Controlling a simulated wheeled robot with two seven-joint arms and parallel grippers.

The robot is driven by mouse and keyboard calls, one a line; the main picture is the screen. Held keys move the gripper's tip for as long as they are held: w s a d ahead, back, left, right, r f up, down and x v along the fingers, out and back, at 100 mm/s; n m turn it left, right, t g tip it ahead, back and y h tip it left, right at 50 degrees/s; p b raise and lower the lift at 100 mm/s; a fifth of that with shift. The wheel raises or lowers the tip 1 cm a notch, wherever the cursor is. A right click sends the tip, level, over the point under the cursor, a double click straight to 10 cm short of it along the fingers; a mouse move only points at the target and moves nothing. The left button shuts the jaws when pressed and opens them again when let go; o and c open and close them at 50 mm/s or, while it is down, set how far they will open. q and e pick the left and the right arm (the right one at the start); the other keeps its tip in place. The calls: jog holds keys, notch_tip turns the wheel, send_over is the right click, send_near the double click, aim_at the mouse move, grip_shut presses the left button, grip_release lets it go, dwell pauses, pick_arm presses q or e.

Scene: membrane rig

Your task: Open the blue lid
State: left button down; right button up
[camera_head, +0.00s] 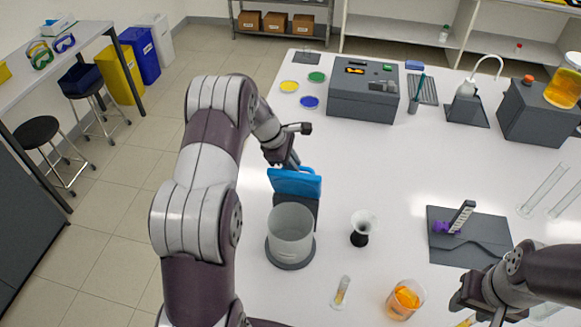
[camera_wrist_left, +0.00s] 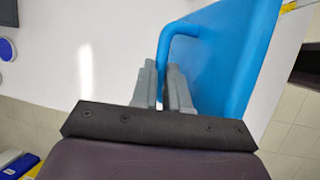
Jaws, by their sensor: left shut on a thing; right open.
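The blue lid (camera_head: 294,183) stands raised, close to upright, on the far side of a clear cylindrical vessel (camera_head: 291,232) on a dark round base. The vessel's mouth is uncovered. My left gripper (camera_head: 290,166) is at the lid's upper edge. The fingertips are partly hidden by the lid in the head view. My right gripper (camera_head: 482,312) is open and empty at the lower right, above the table, away from the lid.
A small funnel on a black stand (camera_head: 361,230) is right of the vessel. A small vial (camera_head: 342,291) and a beaker of orange liquid (camera_head: 405,299) stand near the front. A grey device (camera_head: 363,92) stands at the back. White table is clear between the lid and this device.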

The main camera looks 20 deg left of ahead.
pick_arm(q)
jog(key=shift+w+a+r, duration=0.15)
jog(key=shift+w, duration=0.2)
jog(key=shift+w+a, duration=0.1)
jog(key=shift+w, duration=0.25)
pick_arm(e)
jog(key=shift+s+d+f, duration=0.1)
jog(key=shift+s, duration=0.35)
pick_arm(q)
jog(key=shift+r, duration=0.15)
jog(key=c, duration=1.1)
grip_release()
jog(key=shift+w, duration=0.1)
jog(key=shift+c, duration=0.2)
jog(key=shift+w+a+f, duration=0.1)
jog(key=shift+w+f, duration=0.3)
jog(key=shift+w, duration=0.15)
jog(key=shift+s+r, duration=0.1)
pick_arm(e)
jog(key=shift+w+f, duration=0.1)
jog(key=shift+w, duration=0.4)
pick_arm(q)
jog(key=shift+s, duration=0.1)
